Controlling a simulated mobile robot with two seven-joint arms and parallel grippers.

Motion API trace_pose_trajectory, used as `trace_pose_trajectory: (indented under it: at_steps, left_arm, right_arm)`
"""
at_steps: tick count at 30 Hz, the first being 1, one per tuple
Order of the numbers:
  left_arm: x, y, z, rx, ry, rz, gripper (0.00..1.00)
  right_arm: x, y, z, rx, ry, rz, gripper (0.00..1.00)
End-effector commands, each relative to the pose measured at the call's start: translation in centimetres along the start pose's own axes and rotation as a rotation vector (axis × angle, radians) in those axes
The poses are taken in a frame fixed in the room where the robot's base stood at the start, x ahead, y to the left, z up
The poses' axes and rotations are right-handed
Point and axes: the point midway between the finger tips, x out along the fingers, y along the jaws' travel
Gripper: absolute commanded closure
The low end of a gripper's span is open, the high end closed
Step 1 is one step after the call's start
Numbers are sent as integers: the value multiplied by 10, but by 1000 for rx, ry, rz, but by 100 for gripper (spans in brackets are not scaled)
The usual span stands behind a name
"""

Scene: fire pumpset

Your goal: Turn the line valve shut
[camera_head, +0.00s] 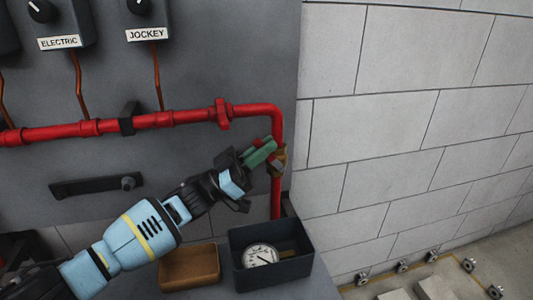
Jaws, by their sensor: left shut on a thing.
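The line valve (279,161) is a brass-coloured body on the vertical run of red pipe (277,119), right of centre. My left gripper (263,151) reaches up to it from the lower left, with green finger pads at the valve. It is shut on the valve's handle, which the fingers mostly hide. I cannot tell the handle's exact angle. My right gripper is not in view.
A dark bin (272,283) with a pressure gauge (260,256) stands below the valve, beside a brown tray (190,268). Boxes labelled ELECTRIC (62,22) and JOCKEY (146,15) hang on the grey panel (225,60). A block wall (400,120) is at right.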

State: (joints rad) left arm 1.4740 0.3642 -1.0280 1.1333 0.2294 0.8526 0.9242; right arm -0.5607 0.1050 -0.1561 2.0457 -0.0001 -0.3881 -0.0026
Motion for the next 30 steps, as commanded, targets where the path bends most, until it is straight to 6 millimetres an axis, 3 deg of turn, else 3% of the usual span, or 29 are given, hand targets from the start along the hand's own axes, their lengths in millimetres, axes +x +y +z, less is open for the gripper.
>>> trace_pose_trajectory:
  at_steps: [13, 15, 19, 30]
  left_arm:
    - [0, 0, -1, 0, 13, 0, 100]
    - [0, 0, -1, 0, 13, 0, 86]
    - [0, 0, -1, 0, 13, 0, 70]
    - [-8, 0, 0, 0, 11, -1, 70]
  right_arm:
    - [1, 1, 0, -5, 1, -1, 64]
    - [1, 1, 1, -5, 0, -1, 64]
    - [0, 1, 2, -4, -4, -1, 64]
    - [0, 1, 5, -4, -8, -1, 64]
